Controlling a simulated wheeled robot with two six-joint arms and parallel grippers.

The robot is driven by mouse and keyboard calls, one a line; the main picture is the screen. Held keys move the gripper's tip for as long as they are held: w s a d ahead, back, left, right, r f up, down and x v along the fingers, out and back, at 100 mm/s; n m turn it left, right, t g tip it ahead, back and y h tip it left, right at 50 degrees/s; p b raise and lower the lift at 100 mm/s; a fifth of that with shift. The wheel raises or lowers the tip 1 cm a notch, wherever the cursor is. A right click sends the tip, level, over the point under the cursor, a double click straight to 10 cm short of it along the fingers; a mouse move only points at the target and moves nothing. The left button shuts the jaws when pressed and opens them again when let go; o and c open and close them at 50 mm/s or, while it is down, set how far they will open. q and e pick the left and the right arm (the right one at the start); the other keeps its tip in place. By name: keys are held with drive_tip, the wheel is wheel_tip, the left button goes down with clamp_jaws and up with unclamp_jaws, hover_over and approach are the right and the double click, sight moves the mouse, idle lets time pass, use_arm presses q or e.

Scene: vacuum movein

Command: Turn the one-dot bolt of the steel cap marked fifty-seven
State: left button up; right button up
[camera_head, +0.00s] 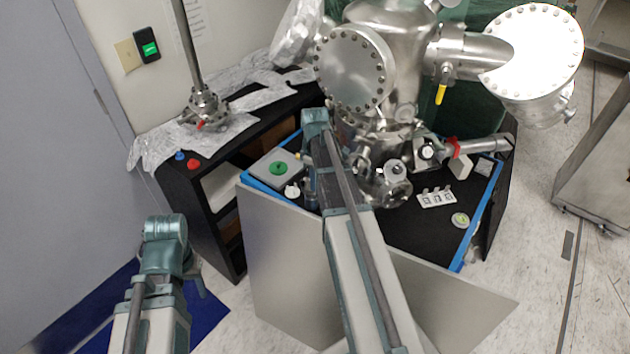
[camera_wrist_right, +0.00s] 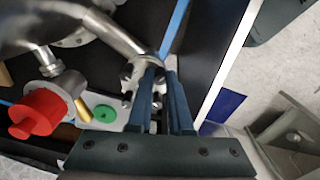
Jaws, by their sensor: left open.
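My right arm reaches over the black bench top. Its gripper is mostly hidden behind the arm in the head view, near a small pale knob-like part (camera_head: 292,190). In the right wrist view the two fingers of my right gripper (camera_wrist_right: 163,75) lie close together with a narrow gap. Their tips are beside a small steel fitting with bolts (camera_wrist_right: 128,88); I cannot tell whether they touch it or grip a bolt. No number fifty-seven or dot mark is legible, so I cannot single out the cap. My left gripper (camera_head: 197,284) is open, low at the left, away from the bench.
A steel vacuum chamber (camera_head: 400,45) with bolted flanges stands over the bench. A green disc (camera_head: 278,168) lies left of my right arm. A red handle (camera_wrist_right: 40,112) and steel pipe (camera_wrist_right: 110,32) are close to the right fingers.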

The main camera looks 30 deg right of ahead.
clamp_jaws()
drive_tip(key=shift+m, duration=0.3)
drive_tip(key=m, duration=0.7)
drive_tip(key=shift+m, duration=0.4)
drive_tip(key=m, duration=0.4)
drive_tip(key=shift+m, duration=2.4)
